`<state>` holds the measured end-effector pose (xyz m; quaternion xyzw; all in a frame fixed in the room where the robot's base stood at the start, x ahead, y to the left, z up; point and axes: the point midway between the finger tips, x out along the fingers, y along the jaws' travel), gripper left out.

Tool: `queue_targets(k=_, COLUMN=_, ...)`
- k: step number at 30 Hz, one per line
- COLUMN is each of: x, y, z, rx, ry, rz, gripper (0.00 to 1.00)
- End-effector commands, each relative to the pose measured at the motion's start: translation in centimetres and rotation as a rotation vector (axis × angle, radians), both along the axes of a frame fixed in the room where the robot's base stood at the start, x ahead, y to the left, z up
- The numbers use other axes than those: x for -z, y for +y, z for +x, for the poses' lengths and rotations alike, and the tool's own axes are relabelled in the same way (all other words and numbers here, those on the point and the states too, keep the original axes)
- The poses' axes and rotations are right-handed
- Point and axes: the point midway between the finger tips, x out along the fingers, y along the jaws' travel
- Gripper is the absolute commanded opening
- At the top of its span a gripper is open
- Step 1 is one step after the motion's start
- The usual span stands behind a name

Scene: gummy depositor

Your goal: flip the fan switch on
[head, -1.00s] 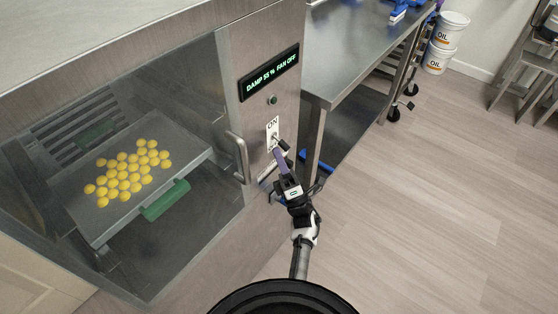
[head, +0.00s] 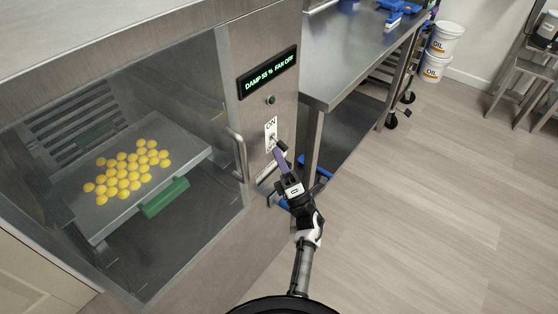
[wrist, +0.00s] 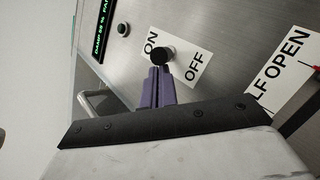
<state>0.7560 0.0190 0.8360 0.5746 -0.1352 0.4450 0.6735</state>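The fan switch plate (head: 270,127) is a white label with ON at its upper end, on the steel front of the machine. In the wrist view the plate (wrist: 184,74) shows ON and OFF, with a dark round switch knob (wrist: 163,55) between them. The display (head: 268,72) reads "DAMP 55 % FAN OFF". My gripper (head: 276,149) is at the lower part of the plate. Its purple fingers (wrist: 158,72) lie together, shut, with tips right at the knob's edge. I cannot tell whether they touch it. Nothing shows held between them.
A door handle (head: 238,155) stands out left of the switch, beside a window showing a tray (head: 190,153) of yellow gummies. A steel table (head: 345,75) stands close on the right. Open floor lies right.

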Motion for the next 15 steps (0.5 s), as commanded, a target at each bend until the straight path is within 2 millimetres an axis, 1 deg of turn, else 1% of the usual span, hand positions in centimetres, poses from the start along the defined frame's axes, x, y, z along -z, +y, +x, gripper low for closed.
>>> queue_targets(k=15, x=-0.59, y=-0.28, z=0.39, rx=0.002, ry=-0.003, rz=0.001, gripper=0.00)
